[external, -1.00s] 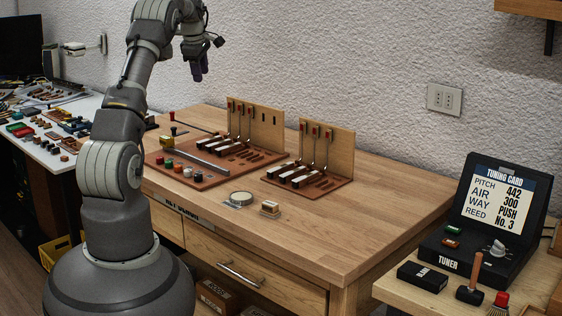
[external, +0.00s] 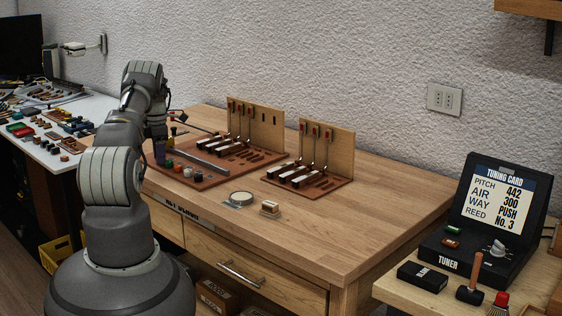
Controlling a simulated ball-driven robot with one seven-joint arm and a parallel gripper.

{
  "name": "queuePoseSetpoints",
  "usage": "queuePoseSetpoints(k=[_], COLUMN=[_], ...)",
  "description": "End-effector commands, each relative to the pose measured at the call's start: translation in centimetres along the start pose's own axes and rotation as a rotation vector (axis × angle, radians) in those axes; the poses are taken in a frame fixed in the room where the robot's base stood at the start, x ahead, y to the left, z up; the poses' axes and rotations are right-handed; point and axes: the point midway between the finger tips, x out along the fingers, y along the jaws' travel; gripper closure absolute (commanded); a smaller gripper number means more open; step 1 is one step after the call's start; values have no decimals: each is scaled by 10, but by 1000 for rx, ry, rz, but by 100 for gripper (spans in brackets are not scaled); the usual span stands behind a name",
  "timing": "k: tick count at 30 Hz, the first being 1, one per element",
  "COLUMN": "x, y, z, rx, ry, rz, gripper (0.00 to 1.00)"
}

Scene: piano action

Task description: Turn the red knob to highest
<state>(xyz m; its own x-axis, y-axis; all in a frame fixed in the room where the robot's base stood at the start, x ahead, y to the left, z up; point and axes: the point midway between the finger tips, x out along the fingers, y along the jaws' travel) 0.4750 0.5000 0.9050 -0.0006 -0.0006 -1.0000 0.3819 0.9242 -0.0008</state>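My gripper (external: 160,160) points down at the left end of this row. The red knob seems to be at that end, at or behind the fingers; I cannot make it out clearly or read its setting. I cannot tell whether the fingers touch it, or whether they are open or shut.
Upright hammer models (external: 238,122) stand at the back of the board, with a second set (external: 312,155) to its right. A round tin (external: 240,199) and a small brush-like block (external: 270,208) lie in front. The bench's right side is clear. A black tuner (external: 490,250) stands far right.

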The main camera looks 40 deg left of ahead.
Motion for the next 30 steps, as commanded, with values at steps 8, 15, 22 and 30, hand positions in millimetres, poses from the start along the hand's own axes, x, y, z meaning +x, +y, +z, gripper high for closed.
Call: queuePoseSetpoints(k=[8, 15, 22, 30], x=[0, -1, -1, -2], y=[0, 0, 0, 0], z=[0, 0, 0, 0], rx=[1, 4, 58, 242], ry=[0, 0, 0, 0], rz=[0, 1, 1, 0], gripper=[80, 100, 100, 100])
